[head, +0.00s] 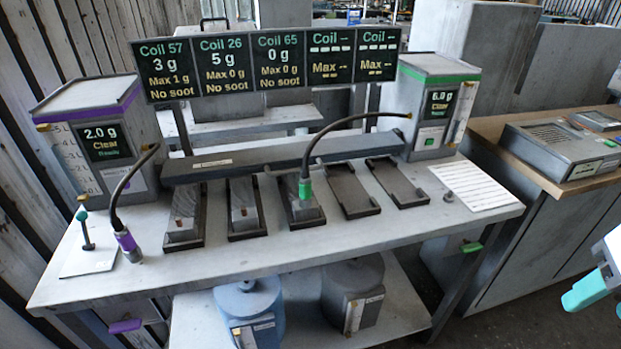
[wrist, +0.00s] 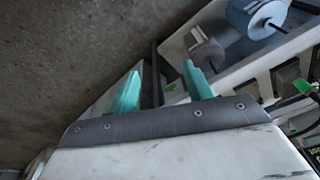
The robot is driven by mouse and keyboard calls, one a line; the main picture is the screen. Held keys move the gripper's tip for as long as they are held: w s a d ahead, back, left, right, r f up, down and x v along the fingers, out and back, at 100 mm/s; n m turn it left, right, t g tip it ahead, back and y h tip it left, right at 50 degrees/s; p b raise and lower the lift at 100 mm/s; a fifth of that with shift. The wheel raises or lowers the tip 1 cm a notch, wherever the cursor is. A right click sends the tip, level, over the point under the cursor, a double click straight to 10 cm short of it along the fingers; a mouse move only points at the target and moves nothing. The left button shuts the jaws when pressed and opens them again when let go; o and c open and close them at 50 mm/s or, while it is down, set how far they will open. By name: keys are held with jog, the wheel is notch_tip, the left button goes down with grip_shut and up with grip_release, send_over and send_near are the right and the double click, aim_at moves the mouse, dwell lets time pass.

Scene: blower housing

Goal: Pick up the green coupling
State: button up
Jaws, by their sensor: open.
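The green coupling (head: 305,188) is on the end of a black hose (head: 345,121) that arches over from the green-striped box (head: 425,100). It stands roughly upright at the grey block in the third tray (head: 307,222) from the left. In the wrist view a green piece that looks like the coupling (wrist: 303,86) shows at the right edge. My gripper (head: 600,293) is at the far right of the head view, well apart from the coupling. Its teal fingers are spread and empty in the wrist view (wrist: 163,85).
A purple coupling (head: 128,245) on another hose stands at the bench's left. A display row (head: 265,63) rises behind the trays. A blue canister (head: 250,308) and a grey one (head: 352,293) sit on the lower shelf. A side counter (head: 545,180) stands right; floor between is clear.

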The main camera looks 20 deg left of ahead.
aim_at(306, 185)
jog(key=w+a+f+n+t+y, duration=0.1)
jog(key=w+a+f+t+y, duration=0.15)
jog(key=w+a, duration=0.8)
jog(key=w+a+f+n+t+y, duration=0.1)
jog(key=w+a+n+t+y, duration=0.15)
jog(key=w+a, duration=0.75)
jog(key=s+a+f+t, duration=0.1)
jog(key=a+f+t, duration=0.1)
jog(key=a, duration=0.4)
jog(key=s+a+f+t+y, duration=0.1)
jog(key=a+f+t, duration=0.1)
jog(key=a+t, duration=0.2)
jog(key=s+a+f+t, duration=0.1)
jog(key=a+f+t, duration=0.1)
jog(key=a, duration=0.7)
jog(key=shift+a+n+t, duration=0.25)
jog(key=shift+a+t, duration=0.1)
jog(key=shift+t, duration=0.45)
jog(key=x, duration=0.7)
jog(key=shift+a+f, duration=0.15)
jog(key=shift+f, duration=0.1)
